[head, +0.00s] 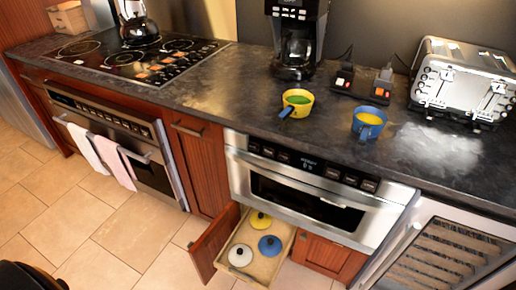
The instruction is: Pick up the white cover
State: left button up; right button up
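The white cover (240,256) is a round lid with a dark knob, lying in the open drawer (286,254) under the microwave. It is at the drawer's front left. A blue cover (270,245) lies to its right and a yellow cover (260,221) lies behind it. All three lie knob up, and nothing covers the white one. Neither gripper can be made out in the head view. A dark rounded shape is cut off at the lower left corner, and I cannot tell which part it is.
The drawer's reddish wooden front (214,243) stands out on the left. The microwave (310,190) is above the drawer. A yellow pot (298,101) and a blue pot (368,123) stand on the dark counter, with a toaster (462,85) at right. The tiled floor (110,235) in front is clear.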

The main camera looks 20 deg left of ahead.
aim_at(240, 256)
jog(key=k+u, duration=0.15)
jog(key=u, duration=0.25)
jog(key=k+u, duration=0.2)
jog(key=u, duration=0.25)
